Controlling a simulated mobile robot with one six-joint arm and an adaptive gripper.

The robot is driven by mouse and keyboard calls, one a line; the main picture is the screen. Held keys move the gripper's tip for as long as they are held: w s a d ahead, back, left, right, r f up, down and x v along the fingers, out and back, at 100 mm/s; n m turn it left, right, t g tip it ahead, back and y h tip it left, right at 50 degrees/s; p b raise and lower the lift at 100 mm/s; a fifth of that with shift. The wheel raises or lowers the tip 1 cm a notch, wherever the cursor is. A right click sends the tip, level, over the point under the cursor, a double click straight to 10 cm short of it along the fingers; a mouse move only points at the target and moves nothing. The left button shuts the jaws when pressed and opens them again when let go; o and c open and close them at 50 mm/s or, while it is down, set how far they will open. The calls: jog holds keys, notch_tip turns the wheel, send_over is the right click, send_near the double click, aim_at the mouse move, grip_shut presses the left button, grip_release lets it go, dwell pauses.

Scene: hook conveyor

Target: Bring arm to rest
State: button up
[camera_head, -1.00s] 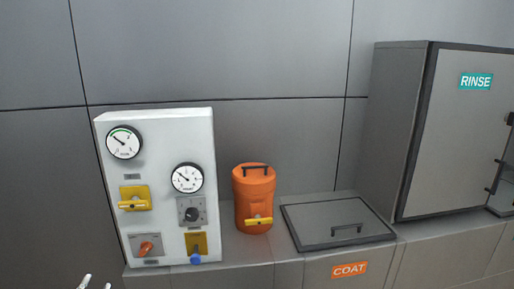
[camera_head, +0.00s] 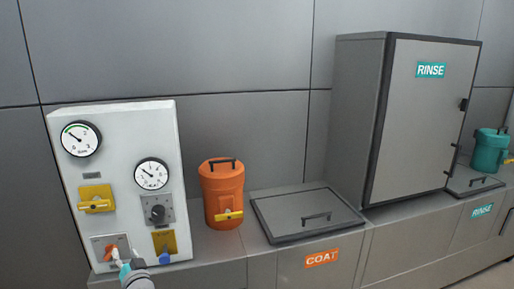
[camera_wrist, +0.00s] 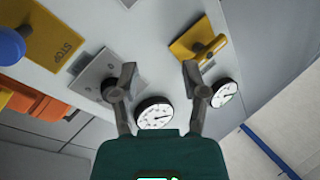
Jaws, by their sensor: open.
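My gripper (camera_wrist: 158,82) is open and empty in the wrist view, with its two dark fingers apart in front of the control panel. In the head view my gripper (camera_head: 122,262) shows at the bottom left, in front of the lower left part of the white control panel (camera_head: 128,120), near the orange knob (camera_head: 111,252). I cannot tell from the pictures whether it touches the panel.
An orange canister (camera_head: 223,195) stands right of the panel, beside a grey lidded COAT tank (camera_head: 305,213). A tall grey RINSE cabinet (camera_head: 425,120) stands further right, then a teal canister (camera_head: 490,152). A grey wall (camera_head: 250,50) closes the back.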

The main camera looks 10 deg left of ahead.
jog(key=w+d+f+n+g+h+b, duration=0.1)
jog(key=w+d+f+g+h, duration=0.1)
jog(key=w+d+f, duration=0.5)
jog(key=d+f+n+g+h+b, duration=0.15)
jog(key=d+f, duration=0.35)
jog(key=d, duration=0.7)
jog(key=w+d+f+g+h+b, duration=0.1)
jog(key=w+d+f+g+h, duration=0.25)
jog(key=d+f, duration=0.4)
jog(key=s+d+f+m+g+h+b, duration=0.1)
jog(key=d+f+g+h, duration=0.15)
jog(key=d, duration=0.75)
jog(key=s+d+f+m+g+h+b, duration=0.1)
jog(key=d+f+m+h, duration=0.15)
jog(key=d, duration=0.85)
jog(key=s+d+f+m+g+h+b, duration=0.1)
jog(key=s+d, duration=0.2)
jog(key=d, duration=0.3)
jog(key=s+d+f+m+g+h, duration=0.1)
jog(key=s+d+f+g, duration=0.15)
jog(key=d, duration=0.35)
notch_tip(320, 180, up, 20)
jog(key=p, duration=1.9)
jog(key=shift+r+t, duration=0.15)
jog(key=shift+t, duration=0.25)
jog(key=shift+s, duration=0.1)
